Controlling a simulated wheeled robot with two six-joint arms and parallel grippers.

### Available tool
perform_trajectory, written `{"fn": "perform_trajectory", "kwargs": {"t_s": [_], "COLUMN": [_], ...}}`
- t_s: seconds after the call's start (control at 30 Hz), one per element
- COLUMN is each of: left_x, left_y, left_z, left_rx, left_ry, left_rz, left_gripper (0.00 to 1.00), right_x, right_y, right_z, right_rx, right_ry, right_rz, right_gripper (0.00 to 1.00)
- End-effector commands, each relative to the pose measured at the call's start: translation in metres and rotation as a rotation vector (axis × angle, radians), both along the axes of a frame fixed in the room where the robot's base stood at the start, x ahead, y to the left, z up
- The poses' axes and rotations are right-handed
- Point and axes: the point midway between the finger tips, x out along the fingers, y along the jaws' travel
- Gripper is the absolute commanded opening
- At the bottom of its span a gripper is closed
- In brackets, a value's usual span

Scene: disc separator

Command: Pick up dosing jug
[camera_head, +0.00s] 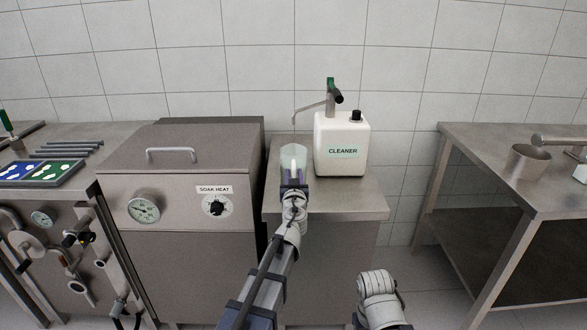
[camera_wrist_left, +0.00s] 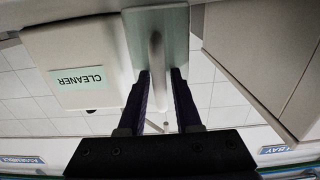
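The dosing jug (camera_head: 293,157) is a pale green translucent vessel on the steel stand, left of the white cleaner container, under its spout. In the left wrist view, which is upside down, the jug (camera_wrist_left: 178,28) has a grey upright handle (camera_wrist_left: 156,55). My left gripper (camera_head: 294,182) is at the near side of the jug. Its dark fingers (camera_wrist_left: 160,78) stand apart on either side of the handle, with a gap showing; I see no firm grip. The gripper hides part of the jug in the head view. My right gripper is out of view.
The cleaner container (camera_head: 342,150) with a pump tap (camera_head: 331,97) stands close right of the jug on the steel stand (camera_head: 350,203). A soak tank (camera_head: 180,180) is to the left. A steel table (camera_head: 480,137) is at right, past a floor gap.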

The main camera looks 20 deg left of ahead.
Motion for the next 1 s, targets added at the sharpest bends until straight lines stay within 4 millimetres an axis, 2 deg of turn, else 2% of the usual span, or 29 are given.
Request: {"fn": "perform_trajectory", "kwargs": {"t_s": [0.03,0.27,1.0], "left_x": [-0.0001,-0.0001,0.0000], "left_y": [-0.0001,-0.0001,-0.0001], "left_z": [0.0000,0.0000,0.0035], "left_rx": [0.000,0.000,0.000], "left_ry": [0.000,0.000,0.000], "left_rz": [0.000,0.000,0.000], "left_gripper": [0.26,0.00,0.00], "right_x": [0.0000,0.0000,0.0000], "right_y": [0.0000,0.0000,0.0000], "right_z": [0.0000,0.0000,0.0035], "right_rx": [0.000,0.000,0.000], "right_ry": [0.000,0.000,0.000], "right_rz": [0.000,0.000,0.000], "right_gripper": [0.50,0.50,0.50]}}
